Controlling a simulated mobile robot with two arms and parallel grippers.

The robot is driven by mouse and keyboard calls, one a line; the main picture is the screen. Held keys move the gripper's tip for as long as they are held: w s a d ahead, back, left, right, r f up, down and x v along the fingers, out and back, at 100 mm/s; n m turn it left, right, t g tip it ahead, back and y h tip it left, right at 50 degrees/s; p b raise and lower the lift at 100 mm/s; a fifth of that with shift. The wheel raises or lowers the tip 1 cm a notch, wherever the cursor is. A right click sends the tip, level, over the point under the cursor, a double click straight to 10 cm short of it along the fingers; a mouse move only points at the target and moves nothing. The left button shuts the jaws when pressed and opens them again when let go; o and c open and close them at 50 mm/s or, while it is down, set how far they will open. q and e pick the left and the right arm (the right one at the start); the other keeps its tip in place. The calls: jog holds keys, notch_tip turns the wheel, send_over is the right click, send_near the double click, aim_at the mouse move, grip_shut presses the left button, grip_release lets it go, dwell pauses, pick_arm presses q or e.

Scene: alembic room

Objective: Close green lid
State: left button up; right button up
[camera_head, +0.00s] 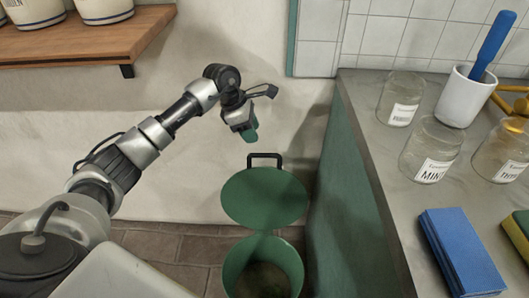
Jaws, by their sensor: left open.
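The green lid (265,198) is raised, tilted up at the back of a green bin (232,268). A dark handle (265,157) shows at the lid's top edge. The bin stands on the floor against the counter's side, and its open inside shows below the lid. My left gripper (250,135) is above the lid, a little left of the handle and apart from it, pointing down. It is open and nothing shows in it. My right gripper is out of view.
The grey counter (385,150) at right has a green side (345,210) close to the bin. A wooden shelf (90,42) is at upper left. Floor left of the bin is clear.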

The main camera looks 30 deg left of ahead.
aim_at(265, 154)
pick_arm(q)
jog(key=b+x, duration=0.1)
jog(key=x, duration=0.6)
jog(key=shift+d+f, duration=0.15)
jog(key=shift+f, duration=0.15)
jog(key=shift+w+d+f, duration=0.15)
jog(key=shift+d+f, duration=0.05)
jog(key=shift+f, duration=0.3)
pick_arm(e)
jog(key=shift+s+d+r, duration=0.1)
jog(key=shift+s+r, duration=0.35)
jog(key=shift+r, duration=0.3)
pick_arm(q)
grip_shut()
